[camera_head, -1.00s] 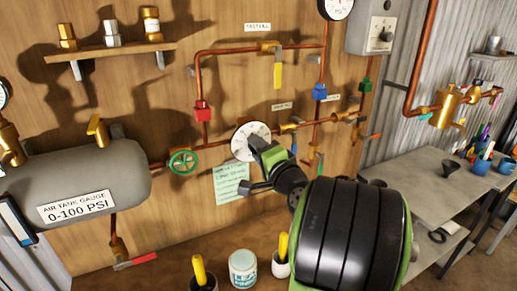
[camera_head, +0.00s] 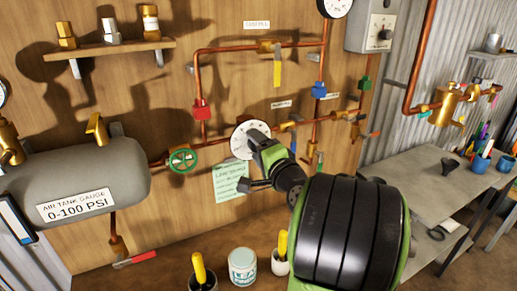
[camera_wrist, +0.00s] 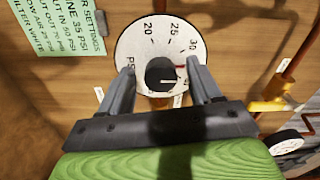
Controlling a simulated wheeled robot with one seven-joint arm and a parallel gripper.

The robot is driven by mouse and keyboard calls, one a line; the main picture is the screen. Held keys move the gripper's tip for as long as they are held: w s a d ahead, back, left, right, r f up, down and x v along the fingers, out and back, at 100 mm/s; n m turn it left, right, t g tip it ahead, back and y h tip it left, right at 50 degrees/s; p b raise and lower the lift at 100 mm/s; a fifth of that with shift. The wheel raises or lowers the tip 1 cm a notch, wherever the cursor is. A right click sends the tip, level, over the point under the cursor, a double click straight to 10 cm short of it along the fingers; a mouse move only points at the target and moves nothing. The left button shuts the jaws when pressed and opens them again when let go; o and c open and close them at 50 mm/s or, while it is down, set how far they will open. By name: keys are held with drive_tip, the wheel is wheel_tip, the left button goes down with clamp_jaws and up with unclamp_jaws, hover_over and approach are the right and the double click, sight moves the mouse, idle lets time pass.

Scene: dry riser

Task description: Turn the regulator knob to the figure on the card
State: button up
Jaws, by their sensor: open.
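The regulator knob (camera_wrist: 160,75) is dark and sits at the middle of a round white dial (camera_wrist: 150,38) marked 20, 25 and 30, with a red mark on its right side. In the head view the dial (camera_head: 241,137) is partly hidden by my gripper (camera_head: 256,139). In the wrist view my gripper (camera_wrist: 161,72) is open, with one finger on each side of the knob and gaps showing. The green card (camera_wrist: 58,25) hangs at upper left; a partly cut-off line on it reads "NE 35 PSI". It also shows in the head view (camera_head: 230,182).
A green handwheel (camera_head: 183,160) is on the pipe left of the dial. A yellow-orange valve (camera_wrist: 272,92) is right of the dial in the wrist view. A grey air tank (camera_head: 75,180) is at left. Cups and a white tub (camera_head: 242,267) stand on the bench below.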

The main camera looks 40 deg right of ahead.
drive_tip(key=b+v, duration=0.3)
drive_tip(key=v, duration=1.2)
drive_tip(key=shift+s, duration=0.4)
drive_tip(key=shift+a, duration=0.15)
